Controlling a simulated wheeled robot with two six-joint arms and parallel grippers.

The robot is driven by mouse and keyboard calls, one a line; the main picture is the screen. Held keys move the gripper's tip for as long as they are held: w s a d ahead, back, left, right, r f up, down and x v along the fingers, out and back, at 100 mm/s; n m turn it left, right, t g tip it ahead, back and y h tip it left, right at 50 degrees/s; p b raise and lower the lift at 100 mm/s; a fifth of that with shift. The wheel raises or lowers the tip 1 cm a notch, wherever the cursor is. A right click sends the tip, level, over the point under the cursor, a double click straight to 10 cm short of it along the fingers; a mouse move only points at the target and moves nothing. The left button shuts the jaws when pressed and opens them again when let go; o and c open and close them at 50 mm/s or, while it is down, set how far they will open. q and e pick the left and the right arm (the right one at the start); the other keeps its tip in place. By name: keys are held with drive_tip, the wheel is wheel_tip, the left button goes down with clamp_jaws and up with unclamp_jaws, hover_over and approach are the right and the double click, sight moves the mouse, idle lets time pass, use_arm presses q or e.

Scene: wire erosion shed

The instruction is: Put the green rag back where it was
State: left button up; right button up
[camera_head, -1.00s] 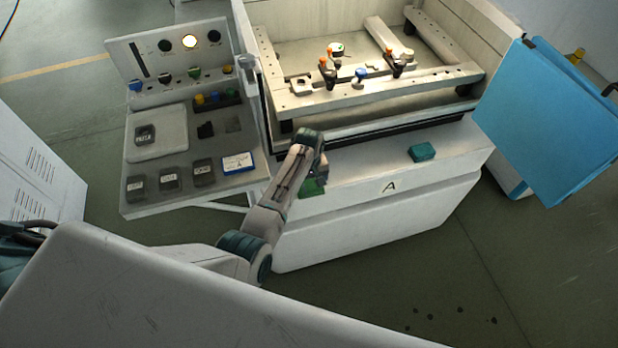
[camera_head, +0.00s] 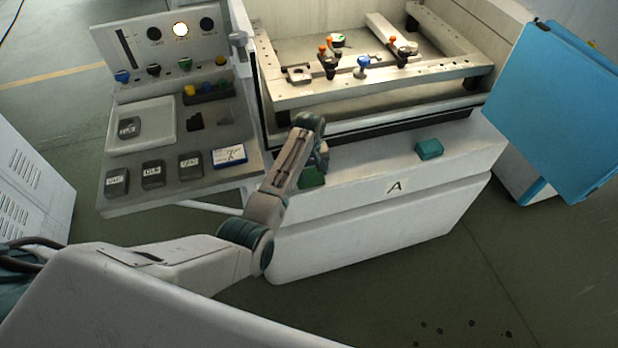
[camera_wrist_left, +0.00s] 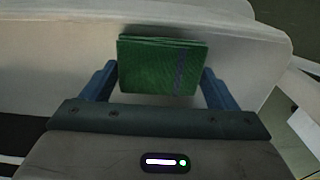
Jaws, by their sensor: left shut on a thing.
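The green rag (camera_head: 312,177) is a folded dark green square, partly hidden by my left arm in the head view. My left gripper (camera_head: 318,163) is shut on it at the front ledge (camera_head: 350,172) of the machine marked A. In the left wrist view the rag (camera_wrist_left: 160,66) sits between the two blue fingers, with a grey stripe near its right side and the pale ledge behind it. I cannot tell whether the rag touches the ledge. My right gripper is not in view.
A teal block (camera_head: 429,149) lies on the ledge to the right. The machine's metal frame (camera_head: 370,90) with orange and blue knobs is behind. A control console (camera_head: 225,182) with dark labelled blocks stands left. A blue door panel (camera_head: 560,110) is at right.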

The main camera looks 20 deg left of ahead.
sight(309, 173)
use_arm(q)
drive_tip(key=shift+f, duration=0.15)
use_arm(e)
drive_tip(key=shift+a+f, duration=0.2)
use_arm(q)
drive_tip(key=shift+f, duration=0.15)
drive_tip(key=o, duration=0.9)
drive_tip(key=shift+r, duration=0.2)
wheel_tip(309, 173, up, 12)
drive_tip(key=shift+f+b, duration=0.1)
drive_tip(key=shift+b, duration=1)
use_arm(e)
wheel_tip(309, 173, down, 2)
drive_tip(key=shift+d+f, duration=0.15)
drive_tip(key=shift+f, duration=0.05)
